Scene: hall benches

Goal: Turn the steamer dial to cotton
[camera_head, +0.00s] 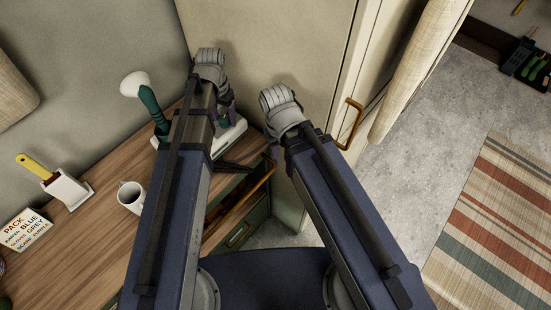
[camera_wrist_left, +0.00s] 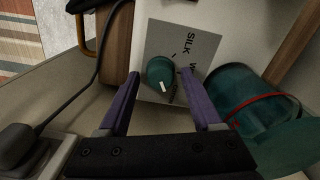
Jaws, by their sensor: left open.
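The steamer's white base (camera_head: 228,137) stands on the wooden bench at the wall, largely hidden by my left arm in the head view. In the left wrist view its dial (camera_wrist_left: 160,71) is a round teal knob with a white mark, on a grey plate (camera_wrist_left: 190,45). The plate reads SILK, and a second word starting with W is partly covered. The white mark points down in the picture, away from SILK. My left gripper (camera_wrist_left: 160,76) is open, its purple fingers on either side of the dial; contact is unclear. My right gripper (camera_head: 268,152) is beside the bench end, its fingertips mostly hidden.
A teal cylinder (camera_wrist_left: 240,95) with a red line sits right of the dial. A green-handled, white-headed tool (camera_head: 148,98) stands left of my left arm. A mug (camera_head: 131,196), a yellow-handled brush in a holder (camera_head: 65,188) and a sign (camera_head: 25,231) are on the bench.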

